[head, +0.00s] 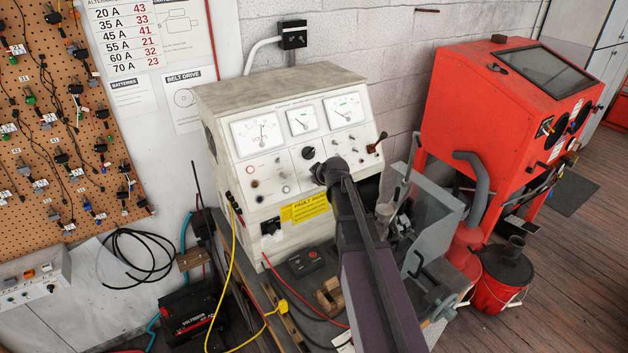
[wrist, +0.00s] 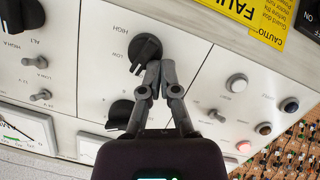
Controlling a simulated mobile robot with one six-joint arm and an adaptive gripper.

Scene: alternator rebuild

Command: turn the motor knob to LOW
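The motor knob (wrist: 146,47) is a black knob on the white panel, with HIGH and LOW printed to its left in the wrist view. The labels appear upside down there. I cannot tell which label it points at. My gripper (wrist: 160,66) has its two grey fingers closed together, with the tips right beside the knob's edge. The tips look to be touching the knob or very near it, with nothing visibly held between them. In the head view, my gripper (head: 328,172) is against the front of the tester (head: 280,85) and hides this knob.
A second black knob (wrist: 121,113) sits close to the fingers, with push buttons (wrist: 237,82) and toggle switches (wrist: 40,95) around. A yellow caution label (head: 305,208) is on the lower panel. A grey vise-like fixture (head: 430,215) stands right of my arm, before a red cabinet (head: 470,95).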

